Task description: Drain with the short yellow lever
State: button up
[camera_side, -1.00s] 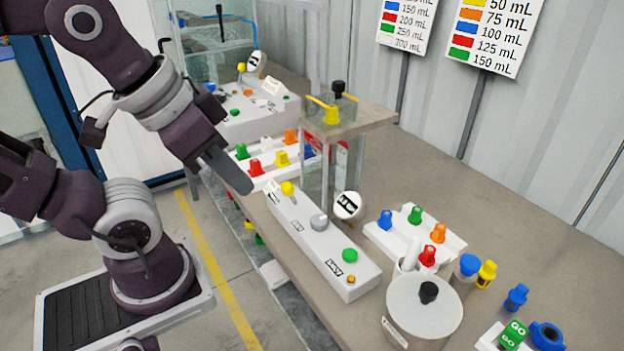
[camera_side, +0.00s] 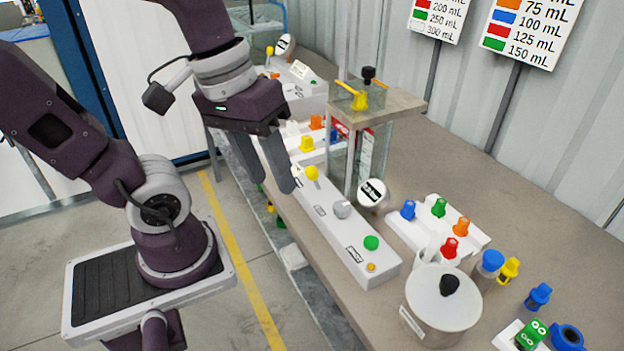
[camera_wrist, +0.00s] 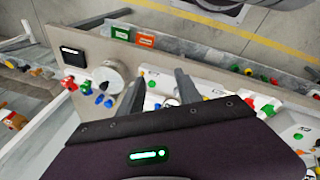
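A short lever with a round yellow knob (camera_side: 311,173) stands at the far end of the white control box (camera_side: 350,238) in the side view. My gripper (camera_side: 287,207) points down with its two fingers apart and empty. Its fingertips appear just left of the yellow knob; touch cannot be told. Its two spread fingers also show in the wrist view (camera_wrist: 159,75).
A second control box (camera_side: 300,92) with another yellow knob (camera_side: 269,50) stands farther back. A rack of coloured plugs (camera_side: 468,240) and a white lidded pot (camera_side: 443,298) are at the right.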

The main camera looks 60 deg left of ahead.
aim_at(314, 178)
jog(key=w+a+f+n+h, duration=0.4)
jog(key=w+n+h, duration=0.2)
jog(key=n, duration=1.1)
jog(key=w+a+f+n+h, duration=0.35)
jog(key=w+n+h, duration=0.3)
jog(key=n, duration=0.95)
jog(key=a+f+n+t+y, duration=0.1)
jog(key=a+f+n+t, duration=0.3)
jog(key=n, duration=0.4)
jog(key=s+a+f+n+t+y, duration=0.1)
jog(key=a+f+n+t, duration=0.3)
jog(key=n, duration=0.4)
jog(key=a+f+n+t+y, duration=0.2)
jog(key=a+f+n+t, duration=0.2)
jog(key=n, duration=0.4)
jog(key=shift+s+a+f+n+t, duration=0.15)
jog(key=shift+a+f+n, duration=0.1)
jog(key=shift+a, duration=0.35)
jog(key=shift+a+f+n+t, duration=0.15)
jog(key=shift+a+f, duration=0.05)
jog(key=shift+a, duration=0.35)
jog(key=shift+w+d, duration=0.15)
jog(key=shift+w, duration=0.1)
jog(key=x, duration=0.6)
jog(key=shift+w+d, duration=0.15)
jog(key=shift+w, duration=0.05)
grip_shut()
